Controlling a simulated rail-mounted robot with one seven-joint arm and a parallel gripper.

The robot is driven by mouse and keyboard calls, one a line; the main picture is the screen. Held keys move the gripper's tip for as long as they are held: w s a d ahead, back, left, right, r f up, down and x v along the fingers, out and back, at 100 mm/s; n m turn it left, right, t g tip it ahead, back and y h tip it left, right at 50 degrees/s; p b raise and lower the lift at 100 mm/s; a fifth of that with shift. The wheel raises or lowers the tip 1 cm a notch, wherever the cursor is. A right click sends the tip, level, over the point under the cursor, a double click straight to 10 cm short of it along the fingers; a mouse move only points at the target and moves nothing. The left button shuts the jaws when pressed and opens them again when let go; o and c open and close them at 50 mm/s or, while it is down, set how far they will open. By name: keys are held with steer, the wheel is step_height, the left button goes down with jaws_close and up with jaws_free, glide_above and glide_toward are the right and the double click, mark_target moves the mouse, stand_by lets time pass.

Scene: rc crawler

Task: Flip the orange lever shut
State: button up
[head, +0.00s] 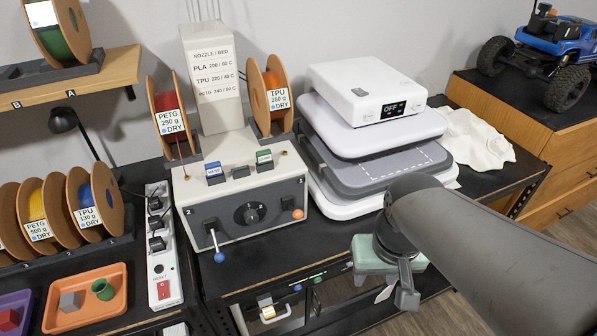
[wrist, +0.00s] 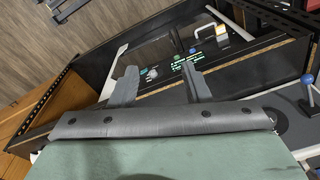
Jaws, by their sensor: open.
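The orange lever (head: 298,214) shows as an orange ball at the right of the front face of a beige machine (head: 240,190). Its arm is too foreshortened to read its angle. A second lever with a blue ball (head: 218,256) hangs down at the left of the same face. My gripper (head: 396,295) is open and empty, to the right of and apart from the orange lever, off the bench's front. In the wrist view my gripper's two fingers (wrist: 158,70) are spread, with nothing between them. The blue ball (wrist: 308,79) shows at the right edge there; I cannot make out the orange lever.
A white press (head: 365,95) stands right of the machine, behind my arm. Filament spools (head: 270,90) flank the machine's column. A power strip (head: 160,250) and an orange tray (head: 88,300) lie left. A white handle (head: 275,316) shows below the bench edge.

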steer(key=w+b, duration=0.1)
steer(key=w+a+y+b, duration=0.1)
steer(key=w, duration=0.1)
steer(key=w+r+y+b, duration=0.1)
steer(key=w, duration=0.1)
steer(key=shift+a+t+b, duration=0.25)
steer(key=shift+t+b, duration=0.1)
steer(key=shift+t, duration=0.05)
jaws_close()
steer(key=w+a+r+t+y+b, duration=0.1)
steer(key=w+r+t+y+b, duration=0.2)
steer(key=w+r, duration=0.6)
steer(key=r+y+b, duration=0.1)
steer(key=b, duration=0.1)
steer(key=shift+w+a+n+y+b, duration=0.3)
steer(key=shift+a+n+y+b, duration=0.05)
steer(key=shift+n+y, duration=0.05)
steer(key=p, duration=0.2)
glide_toward(294, 210)
steer(key=x, duration=0.4)
steer(key=shift+w, duration=0.2)
steer(key=shift+b, duration=0.4)
